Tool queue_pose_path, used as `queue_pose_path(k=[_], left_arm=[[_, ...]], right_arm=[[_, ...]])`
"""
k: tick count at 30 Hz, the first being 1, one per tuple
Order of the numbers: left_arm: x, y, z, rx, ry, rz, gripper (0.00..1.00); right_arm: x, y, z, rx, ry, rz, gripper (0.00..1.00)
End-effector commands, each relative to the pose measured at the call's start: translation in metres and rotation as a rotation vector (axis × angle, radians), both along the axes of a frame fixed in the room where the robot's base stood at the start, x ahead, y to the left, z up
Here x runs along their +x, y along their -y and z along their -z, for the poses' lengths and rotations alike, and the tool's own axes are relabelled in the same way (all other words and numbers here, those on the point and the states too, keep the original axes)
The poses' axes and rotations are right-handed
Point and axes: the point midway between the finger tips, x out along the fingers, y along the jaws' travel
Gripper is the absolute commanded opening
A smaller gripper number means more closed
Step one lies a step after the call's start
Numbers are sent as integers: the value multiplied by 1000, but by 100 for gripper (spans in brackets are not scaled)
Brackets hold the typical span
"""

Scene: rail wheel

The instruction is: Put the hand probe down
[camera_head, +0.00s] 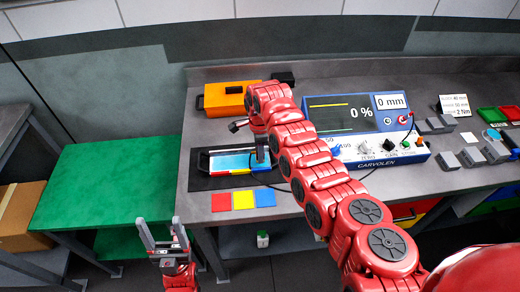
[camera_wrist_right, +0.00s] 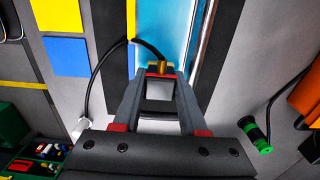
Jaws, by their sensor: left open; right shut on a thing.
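My right gripper (camera_head: 262,160) points down over the light-blue block (camera_head: 231,162) in a black-edged tray on the workbench (camera_head: 320,85). In the right wrist view its fingers (camera_wrist_right: 158,78) are shut on the small hand probe (camera_wrist_right: 158,68), whose brass-coloured part shows between the tips. A black cable (camera_wrist_right: 104,64) runs from the probe. Most of the probe is hidden by the fingers, and I cannot tell whether it touches the block. My left gripper (camera_head: 158,238) is open and empty, low in front of the bench.
The blue CARVOLEN instrument (camera_head: 362,128) reads 0 %. An orange case (camera_head: 222,98) lies behind the tray. Red, yellow (camera_head: 243,200) and blue squares lie in front. Grey blocks (camera_head: 437,124) and bins are at the right. A green table (camera_head: 95,190) at left is clear.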

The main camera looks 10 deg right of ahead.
Motion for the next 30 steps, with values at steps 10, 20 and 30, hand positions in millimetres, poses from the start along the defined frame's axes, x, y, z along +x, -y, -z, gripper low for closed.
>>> queue_pose_path(k=[10, 20, 30], left_arm=[[0, 0, 2, 0, -1, 0, 69], [0, 0, 2, 0, 0, 0, 69], [0, 0, 11, 0, -1, 0, 69]], right_arm=[[0, 0, 6, 0, -1, 0, 0], [0, 0, 6, 0, -1, 0, 54], [1, 0, -12, 1, 5, 1, 54]])
